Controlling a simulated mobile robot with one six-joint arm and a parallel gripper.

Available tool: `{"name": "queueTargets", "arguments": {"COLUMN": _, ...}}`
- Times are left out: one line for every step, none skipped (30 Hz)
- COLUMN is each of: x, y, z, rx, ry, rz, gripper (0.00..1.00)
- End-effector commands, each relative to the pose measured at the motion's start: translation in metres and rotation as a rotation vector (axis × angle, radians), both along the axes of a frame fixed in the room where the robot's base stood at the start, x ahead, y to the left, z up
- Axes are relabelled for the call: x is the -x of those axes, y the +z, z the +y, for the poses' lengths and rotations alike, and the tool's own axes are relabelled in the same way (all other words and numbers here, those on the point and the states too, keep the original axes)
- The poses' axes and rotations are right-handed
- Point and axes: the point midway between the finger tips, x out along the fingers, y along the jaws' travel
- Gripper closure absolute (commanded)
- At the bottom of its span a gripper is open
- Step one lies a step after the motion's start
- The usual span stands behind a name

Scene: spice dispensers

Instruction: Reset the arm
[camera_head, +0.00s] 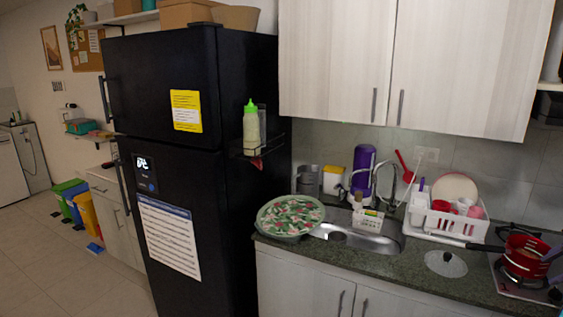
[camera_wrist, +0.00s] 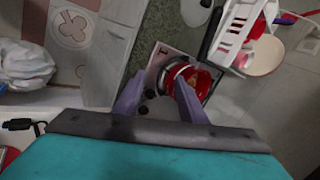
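My gripper (camera_wrist: 160,80) shows in the wrist view, with its two purple fingers apart and nothing between them. The wrist camera looks down past the fingers toward the stove, where a red pot (camera_wrist: 203,80) shows just beyond the right finger. The gripper appears clear of the pot, though the gap cannot be measured. In the head view the same red pot (camera_head: 524,258) stands on the stove at the right edge. Most of my arm is outside the head view.
A dish rack (camera_head: 446,219) stands beside the sink (camera_head: 370,241), with a glass lid (camera_head: 446,264) in front. A large patterned bowl (camera_head: 290,216) sits at the counter's left end by the black fridge (camera_head: 215,200). Cabinets (camera_head: 415,60) hang above. Open floor (camera_head: 60,260) lies at left.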

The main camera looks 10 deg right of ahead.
Motion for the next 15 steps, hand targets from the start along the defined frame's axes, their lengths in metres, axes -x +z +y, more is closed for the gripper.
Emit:
{"name": "queueTargets", "arguments": {"x": -0.006, "y": -0.004, "z": 0.005, "rx": 0.0, "ry": 0.013, "rz": 0.004, "gripper": 0.62}}
{"name": "queueTargets", "arguments": {"x": -0.008, "y": -0.006, "z": 0.007, "rx": 0.0, "ry": 0.02, "rz": 0.007, "gripper": 0.62}}
{"name": "queueTargets", "arguments": {"x": -0.012, "y": -0.008, "z": 0.009, "rx": 0.002, "ry": 0.029, "rz": 0.01, "gripper": 0.62}}
{"name": "queueTargets", "arguments": {"x": -0.015, "y": -0.01, "z": 0.012, "rx": 0.002, "ry": 0.036, "rz": 0.012, "gripper": 0.62}}
{"name": "queueTargets", "arguments": {"x": -0.018, "y": -0.012, "z": 0.014, "rx": 0.003, "ry": 0.043, "rz": 0.015, "gripper": 0.62}}
{"name": "queueTargets", "arguments": {"x": -0.022, "y": -0.015, "z": 0.017, "rx": 0.003, "ry": 0.053, "rz": 0.019, "gripper": 0.62}}
{"name": "queueTargets", "arguments": {"x": -0.024, "y": -0.018, "z": 0.019, "rx": 0.003, "ry": 0.06, "rz": 0.022, "gripper": 0.62}}
{"name": "queueTargets", "arguments": {"x": -0.027, "y": -0.02, "z": 0.021, "rx": 0.003, "ry": 0.067, "rz": 0.024, "gripper": 0.62}}
{"name": "queueTargets", "arguments": {"x": -0.032, "y": -0.024, "z": 0.025, "rx": 0.004, "ry": 0.081, "rz": 0.03, "gripper": 0.62}}
{"name": "queueTargets", "arguments": {"x": -0.036, "y": -0.027, "z": 0.028, "rx": 0.004, "ry": 0.09, "rz": 0.033, "gripper": 0.62}}
{"name": "queueTargets", "arguments": {"x": -0.039, "y": -0.03, "z": 0.031, "rx": 0.006, "ry": 0.1, "rz": 0.037, "gripper": 0.62}}
{"name": "queueTargets", "arguments": {"x": -0.044, "y": -0.034, "z": 0.035, "rx": 0.007, "ry": 0.114, "rz": 0.042, "gripper": 0.62}}
{"name": "queueTargets", "arguments": {"x": -0.049, "y": -0.038, "z": 0.039, "rx": 0.008, "ry": 0.125, "rz": 0.047, "gripper": 0.62}}
{"name": "queueTargets", "arguments": {"x": -0.052, "y": -0.041, "z": 0.043, "rx": 0.009, "ry": 0.136, "rz": 0.052, "gripper": 0.62}}
{"name": "queueTargets", "arguments": {"x": -0.058, "y": -0.046, "z": 0.048, "rx": 0.01, "ry": 0.153, "rz": 0.059, "gripper": 0.62}}
